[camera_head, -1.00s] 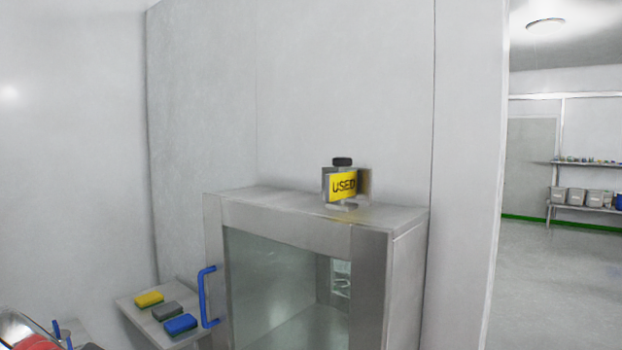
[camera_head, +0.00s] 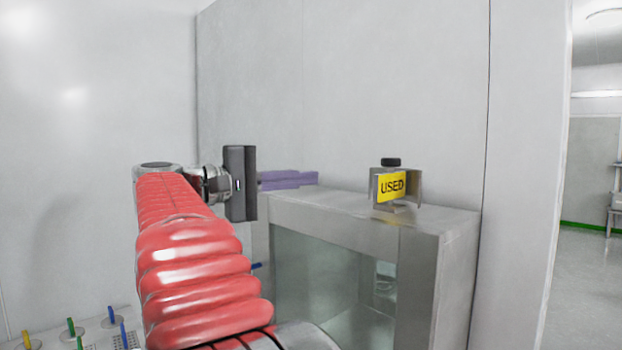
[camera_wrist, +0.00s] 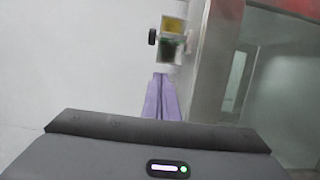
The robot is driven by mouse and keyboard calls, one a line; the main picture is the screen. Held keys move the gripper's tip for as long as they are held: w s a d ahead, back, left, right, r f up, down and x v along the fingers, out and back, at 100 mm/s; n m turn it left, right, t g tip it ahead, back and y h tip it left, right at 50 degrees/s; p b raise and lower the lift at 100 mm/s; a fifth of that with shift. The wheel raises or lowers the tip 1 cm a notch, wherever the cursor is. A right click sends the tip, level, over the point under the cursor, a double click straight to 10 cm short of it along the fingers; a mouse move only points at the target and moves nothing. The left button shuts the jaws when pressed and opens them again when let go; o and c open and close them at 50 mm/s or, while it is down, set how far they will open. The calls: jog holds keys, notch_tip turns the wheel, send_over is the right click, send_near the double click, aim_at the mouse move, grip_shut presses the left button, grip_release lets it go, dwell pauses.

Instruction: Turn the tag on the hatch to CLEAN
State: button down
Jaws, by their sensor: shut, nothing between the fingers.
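The tag holder (camera_head: 391,162) stands on top of the steel hatch (camera_head: 330,217). It is a small metal piece with a dark knob on top. Its yellow face (camera_head: 391,186) reads USED toward the head camera. My gripper (camera_head: 316,178) has purple fingers and is shut and empty. In the head view it is left of the tag, around the height of the hatch top, with a gap between. In the wrist view the shut fingers (camera_wrist: 161,78) point at the tag (camera_wrist: 173,45), which shows sideways there. No CLEAN lettering is visible.
The hatch has a glass front (camera_head: 320,280). A wall (camera_head: 400,80) rises behind it. Several coloured pegs on round bases (camera_head: 72,327) stand at the lower left. Open floor (camera_head: 588,275) shows at the right. My red arm covers the hatch's left side.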

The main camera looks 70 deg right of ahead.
aim_at(390, 179)
jog(key=shift+s, duration=0.1)
jog(key=x, duration=1)
jog(key=shift+s, duration=0.1)
jog(key=shift+s+a, duration=0.55)
jog(key=shift+s, duration=0.4)
jog(key=shift+s+a, duration=0.3)
jog(key=shift+s, duration=0.45)
jog(key=shift+s, duration=0.25)
